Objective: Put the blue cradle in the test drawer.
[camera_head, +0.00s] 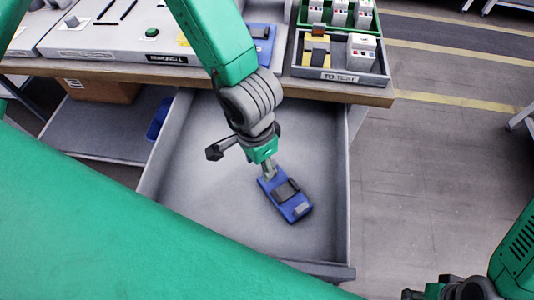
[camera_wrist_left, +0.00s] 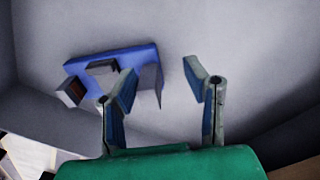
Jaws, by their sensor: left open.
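The blue cradle (camera_head: 298,209), with dark grey parts on top, is inside the open grey drawer (camera_head: 205,160) and appears to lie on its floor. My left gripper (camera_head: 269,172) is in the drawer, pointing down at the cradle's upper left end. In the left wrist view the gripper (camera_wrist_left: 160,78) has its two fingers spread wide with nothing between the tips. The cradle (camera_wrist_left: 108,60) shows there beyond the left finger, which overlaps it; contact cannot be told. My right gripper (camera_head: 445,290) is cut off at the bottom right, its fingers unclear.
The workbench edge (camera_head: 180,75) runs above the drawer. A grey tray (camera_head: 340,77) labelled TO TEST stands on it, beside another blue item (camera_head: 262,32). A blue bin (camera_head: 158,120) and a cardboard box (camera_head: 105,91) sit left of the drawer. The drawer's left side is clear.

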